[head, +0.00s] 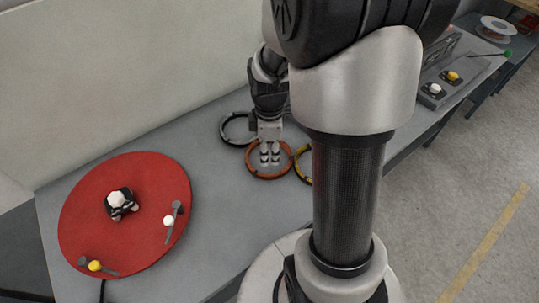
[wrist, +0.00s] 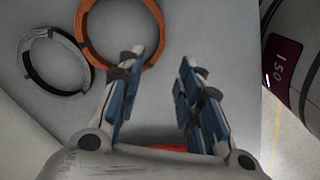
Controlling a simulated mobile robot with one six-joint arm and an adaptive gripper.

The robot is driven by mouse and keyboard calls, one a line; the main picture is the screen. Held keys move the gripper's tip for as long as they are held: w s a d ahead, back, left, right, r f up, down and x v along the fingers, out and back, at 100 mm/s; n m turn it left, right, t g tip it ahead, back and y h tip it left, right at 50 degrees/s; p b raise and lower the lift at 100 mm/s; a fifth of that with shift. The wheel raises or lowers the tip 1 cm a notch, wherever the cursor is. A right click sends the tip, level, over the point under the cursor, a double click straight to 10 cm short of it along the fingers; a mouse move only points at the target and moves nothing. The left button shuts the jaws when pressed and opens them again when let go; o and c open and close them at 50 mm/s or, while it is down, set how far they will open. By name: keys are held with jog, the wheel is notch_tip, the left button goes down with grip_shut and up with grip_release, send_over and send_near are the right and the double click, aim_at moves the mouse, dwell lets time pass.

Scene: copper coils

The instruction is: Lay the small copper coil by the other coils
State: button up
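An orange copper-coloured coil (head: 268,177) lies on the grey bench in the head view. It also shows at the top of the wrist view (wrist: 92,48). A yellow coil (head: 298,170) is right of the orange coil, partly hidden by my arm. My gripper (head: 270,153) appears over the orange coil in the head view. In the wrist view its blue-padded fingers (wrist: 158,62) are apart with nothing between them.
A red round plate (head: 85,225) on the bench's left carries a black knob with a white top and two levers with white and yellow balls. Button boxes (head: 432,93) and a white spool (head: 497,28) stand at the far right. Bare bench lies between plate and coils.

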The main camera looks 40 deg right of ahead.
jog(key=s+a+r+m+t, duration=0.2)
jog(key=s+a+r+m, duration=0.3)
jog(key=r, duration=0.4)
jog(key=s+a+r+m+t, duration=0.2)
jog(key=s+a+r+m, duration=0.4)
jog(key=s+a+r, duration=0.2)
jog(key=shift+r, duration=0.45)
dwell(0.4)
